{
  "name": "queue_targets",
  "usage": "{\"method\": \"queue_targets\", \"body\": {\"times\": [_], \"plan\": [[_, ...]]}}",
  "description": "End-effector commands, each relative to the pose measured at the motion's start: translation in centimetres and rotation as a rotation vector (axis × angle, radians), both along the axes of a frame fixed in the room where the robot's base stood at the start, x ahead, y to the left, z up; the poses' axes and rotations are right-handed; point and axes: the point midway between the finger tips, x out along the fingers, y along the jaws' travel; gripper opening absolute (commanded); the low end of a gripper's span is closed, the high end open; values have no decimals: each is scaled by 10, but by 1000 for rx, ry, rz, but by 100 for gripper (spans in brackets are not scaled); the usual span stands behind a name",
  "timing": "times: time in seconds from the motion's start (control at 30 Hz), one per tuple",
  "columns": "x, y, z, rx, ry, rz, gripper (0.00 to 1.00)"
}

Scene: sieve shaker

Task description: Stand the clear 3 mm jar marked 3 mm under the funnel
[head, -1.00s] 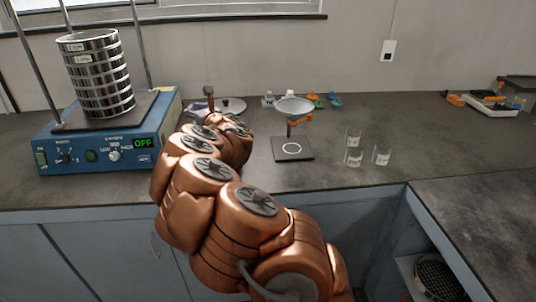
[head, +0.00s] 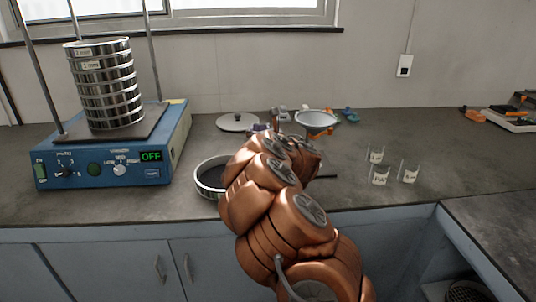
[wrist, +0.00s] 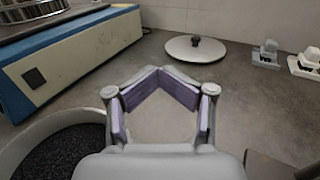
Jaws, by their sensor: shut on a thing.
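The funnel (head: 316,119) stands at the back middle of the counter in the head view; my arm hides most of its stand and base. Three clear labelled jars stand apart on the counter to its right: a rear one (head: 376,154), a front one (head: 379,176) and a right one (head: 409,173). Their labels are too small to read surely. My gripper (wrist: 159,72) shows in the wrist view with its purple pads closed around a pale, see-through thing, seemingly a clear jar; no label shows on it.
A round pan of dark grains (head: 199,183) lies left of my arm and close to my gripper in the wrist view. The blue shaker (head: 100,172) with its sieve stack (head: 106,88) stands at left. A round lid (head: 238,122) lies behind. The counter right of my arm is mostly clear.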

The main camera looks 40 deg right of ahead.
Motion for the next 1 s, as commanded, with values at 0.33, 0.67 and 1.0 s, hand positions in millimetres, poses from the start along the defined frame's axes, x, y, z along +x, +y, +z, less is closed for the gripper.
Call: {"method": "queue_targets", "body": {"times": [0.33,0.67,1.0], "plan": [[0,-1,-34,2,0,-2,0],[-1,-2,-69,2,1,-4,0],[-1,-2,-71,0,0,-4,0]]}}
